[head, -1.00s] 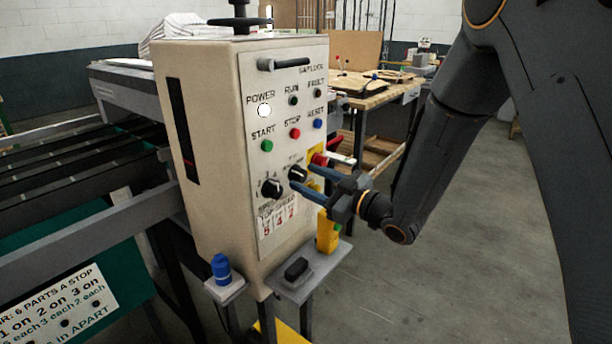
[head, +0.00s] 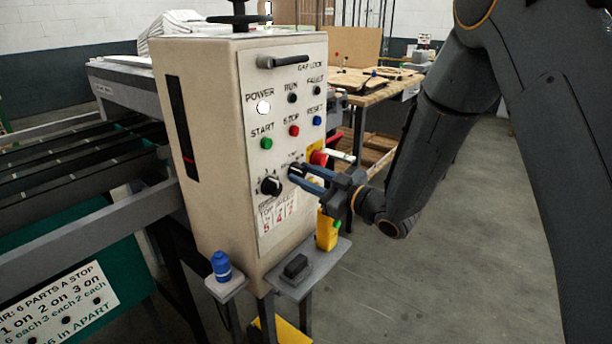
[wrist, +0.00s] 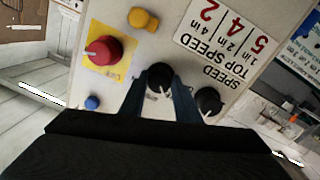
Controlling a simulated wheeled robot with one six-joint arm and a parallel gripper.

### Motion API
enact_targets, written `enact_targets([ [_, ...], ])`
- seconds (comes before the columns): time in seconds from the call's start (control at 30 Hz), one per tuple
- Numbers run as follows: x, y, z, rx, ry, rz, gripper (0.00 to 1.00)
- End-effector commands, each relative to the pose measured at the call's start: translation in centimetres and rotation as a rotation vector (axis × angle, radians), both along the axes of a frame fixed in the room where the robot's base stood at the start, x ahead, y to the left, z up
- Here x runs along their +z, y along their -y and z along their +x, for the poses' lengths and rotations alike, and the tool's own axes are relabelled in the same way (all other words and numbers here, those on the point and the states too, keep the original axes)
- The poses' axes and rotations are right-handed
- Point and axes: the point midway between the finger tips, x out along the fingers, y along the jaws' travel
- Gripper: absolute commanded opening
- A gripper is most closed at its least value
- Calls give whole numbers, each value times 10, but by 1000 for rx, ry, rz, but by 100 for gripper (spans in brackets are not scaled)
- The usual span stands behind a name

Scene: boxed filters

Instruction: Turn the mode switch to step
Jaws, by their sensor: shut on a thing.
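The mode switch (head: 295,170) is a black knob with a white pointer mark on the cream control panel, above and right of a second black knob. My gripper (head: 305,179) has come in from the right, and its blue fingers are closed on the mode switch. In the wrist view the black knob (wrist: 160,74) sits between the two fingertips (wrist: 160,88). The fingers and knob hide part of the lettering around the switch, so I cannot read which position it points to.
The speed knob (head: 270,186) is close by at lower left. A red button on a yellow plate (wrist: 116,72) is on the other side. Start (head: 266,143), stop (head: 294,131) and reset (head: 317,120) buttons are above.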

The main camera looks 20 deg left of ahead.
Motion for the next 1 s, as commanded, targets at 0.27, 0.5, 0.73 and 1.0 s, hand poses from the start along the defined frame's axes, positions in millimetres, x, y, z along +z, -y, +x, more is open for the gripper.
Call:
enact_targets([
  [0.27, 2, -1, 0, 1, -50, 24, 7],
  [0.5, 3, -2, 1, 2, -194, 85, 7],
  [0.73, 4, -2, 1, 1, -377, 160, 7],
  [1.0, 4, -1, 1, 3, -564, 237, 7],
])
